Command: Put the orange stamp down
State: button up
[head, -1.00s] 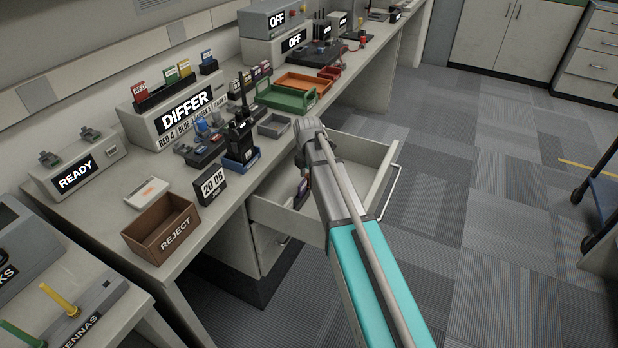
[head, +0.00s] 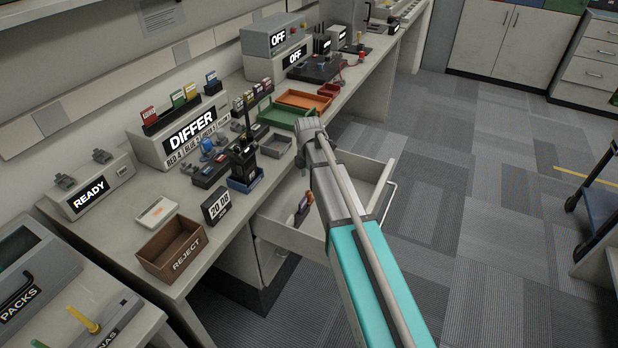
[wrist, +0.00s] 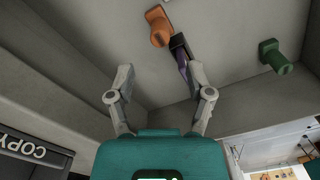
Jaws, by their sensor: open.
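The orange stamp (wrist: 158,27) is at the top of the wrist view, on the pale floor of the open drawer (wrist: 110,35). It lies beyond my fingertips and apart from them. My gripper (wrist: 162,84) is open, with nothing between its two fingers. A dark and purple item (wrist: 181,50) sits close beside the orange stamp, on its right; I cannot tell whether they touch. A green stamp (wrist: 275,57) stands farther right. In the head view the pulled-out drawer (head: 373,187) is partly covered by my arm, and my gripper is hidden there.
Drawer walls surround my gripper. On the bench above are a brown REJECT box (head: 172,249), a 20 DB sign (head: 216,206), a blue tray with a radio (head: 246,181), and green (head: 284,117) and orange (head: 303,100) trays. The floor right of the drawer is clear.

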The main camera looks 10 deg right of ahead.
aim_at(308, 192)
jog(key=shift+r+p, duration=1.55)
jog(key=shift+r, duration=0.35)
jog(key=s+d+m, duration=0.2)
jog(key=s+m, duration=0.9)
jog(key=s+d+m, duration=0.1)
jog(key=s+m, duration=1)
jog(key=m, duration=0.1)
jog(key=shift+s+d, duration=0.3)
jog(key=shift+d, duration=0.1)
jog(key=shift+c, duration=0.7)
